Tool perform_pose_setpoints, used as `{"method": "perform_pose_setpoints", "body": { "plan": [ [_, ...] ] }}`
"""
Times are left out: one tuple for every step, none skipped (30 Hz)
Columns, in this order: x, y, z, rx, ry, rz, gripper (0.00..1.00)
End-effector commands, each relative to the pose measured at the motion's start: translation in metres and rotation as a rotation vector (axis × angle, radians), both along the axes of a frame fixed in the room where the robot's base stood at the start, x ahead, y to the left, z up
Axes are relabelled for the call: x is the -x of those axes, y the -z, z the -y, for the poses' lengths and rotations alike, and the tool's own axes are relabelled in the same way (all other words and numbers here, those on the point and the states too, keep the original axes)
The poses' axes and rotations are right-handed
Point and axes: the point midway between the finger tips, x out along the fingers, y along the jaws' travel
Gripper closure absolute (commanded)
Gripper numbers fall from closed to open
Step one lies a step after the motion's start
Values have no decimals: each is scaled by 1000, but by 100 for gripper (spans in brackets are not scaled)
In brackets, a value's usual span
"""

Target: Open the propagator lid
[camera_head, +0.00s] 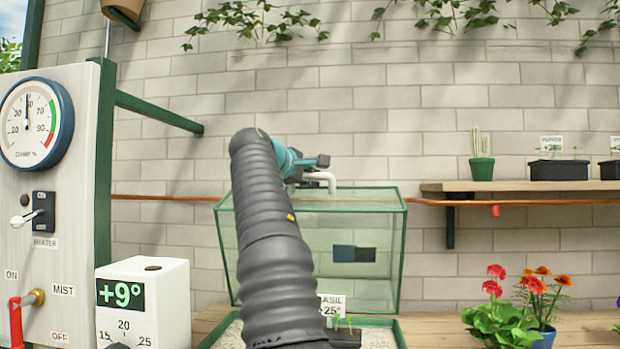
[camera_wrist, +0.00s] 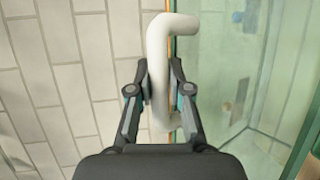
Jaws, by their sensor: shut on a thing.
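The propagator lid (camera_head: 403,255) is a clear glass box with green edges. It stands above the back of the gravel tray (camera_head: 403,335), whose front shows uncovered. Its white bent handle (camera_head: 322,177) is at the top and also shows in the wrist view (camera_wrist: 157,60). My gripper (camera_head: 310,165) is shut on the handle; in the wrist view its two fingers (camera_wrist: 158,92) close on the handle from both sides. My dark arm hides part of the lid and the tray's middle. A BASIL label (camera_head: 332,303) and a seedling show in front of the lid.
A white dial box reading +9° (camera_head: 165,300) and a control panel (camera_head: 75,180) stand at left. Red and orange flowers (camera_head: 520,300) are at right. A wooden shelf (camera_head: 460,186) holds pots. A copper pipe (camera_head: 430,202) runs along the brick wall behind.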

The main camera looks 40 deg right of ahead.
Motion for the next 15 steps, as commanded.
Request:
{"method": "perform_pose_setpoints", "body": {
  "plan": [
    [0, 0, 0, 1, 0, -1, 77],
    [0, 0, 0, 1, 0, -1, 69],
    [0, 0, 0, 1, 0, -1, 59],
    [0, 0, 0, 1, 0, -1, 56],
    [0, 0, 0, 1, 0, -1, 56],
    [0, 0, 0, 0, 0, 0, 56],
    [0, 0, 0, 0, 0, 0, 56],
    [0, 0, 0, 0, 0, 0, 56],
    [0, 0, 0, 0, 0, 0, 56],
    [0, 0, 0, 0, 0, 0, 56],
    [0, 0, 0, 0, 0, 0, 56],
    [0, 0, 0, 0, 0, 0, 56],
    [0, 0, -1, 0, 0, 0, 56],
    [1, -1, -2, 0, 0, 0, 56],
    [1, -1, -4, 1, -1, 1, 56]
  ]
}}
